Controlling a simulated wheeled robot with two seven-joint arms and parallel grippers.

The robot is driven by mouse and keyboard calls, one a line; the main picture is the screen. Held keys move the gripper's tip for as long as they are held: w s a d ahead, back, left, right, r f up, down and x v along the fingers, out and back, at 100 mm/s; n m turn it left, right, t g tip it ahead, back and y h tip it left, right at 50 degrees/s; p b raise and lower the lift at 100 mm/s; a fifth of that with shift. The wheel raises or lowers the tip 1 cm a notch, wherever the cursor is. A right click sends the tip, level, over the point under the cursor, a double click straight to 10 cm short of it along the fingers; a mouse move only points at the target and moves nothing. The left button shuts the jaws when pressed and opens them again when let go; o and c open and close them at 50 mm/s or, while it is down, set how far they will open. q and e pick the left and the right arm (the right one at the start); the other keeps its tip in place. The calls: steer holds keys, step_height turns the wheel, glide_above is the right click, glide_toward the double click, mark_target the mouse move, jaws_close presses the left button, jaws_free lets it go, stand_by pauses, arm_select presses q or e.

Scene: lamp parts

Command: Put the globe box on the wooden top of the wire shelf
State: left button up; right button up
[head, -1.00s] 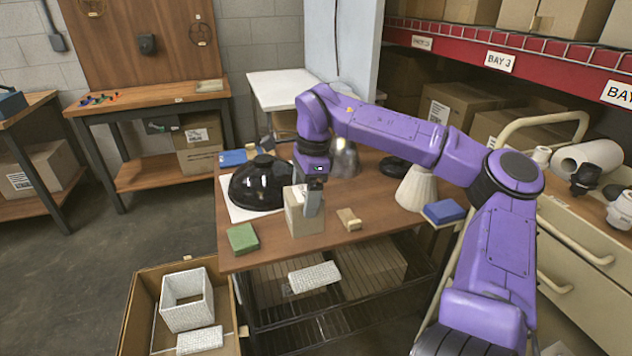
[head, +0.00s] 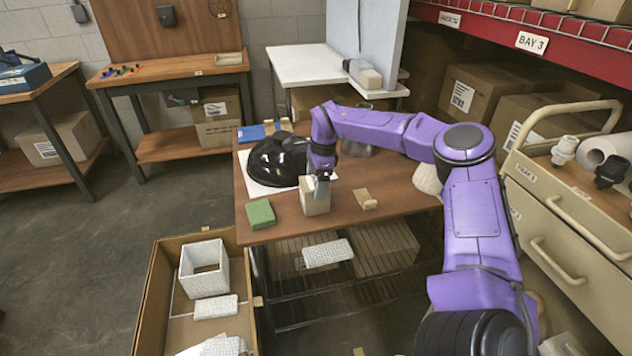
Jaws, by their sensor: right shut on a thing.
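The globe box (head: 314,203), a small tan carton, is upright at the wooden top (head: 385,208) of the wire shelf, near its front edge. Its base appears to be at the wood, but I cannot tell whether it bears fully on it. My right gripper (head: 321,186) points down and is shut on the box, with a grey finger over its upper part. The far finger is hidden. My left gripper is out of view.
A black glossy dome (head: 277,160) stands behind the box. A green sponge (head: 260,213) lies left of it and a small wooden block (head: 365,199) right. An open carton (head: 245,325) with white pieces stands on the floor at front left.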

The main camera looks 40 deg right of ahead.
steer(key=o, duration=1.4)
step_height(320, 180, up, 12)
steer(key=d, duration=0.1)
steer(key=shift+s+d, duration=0.3)
steer(key=shift+s, duration=0.15)
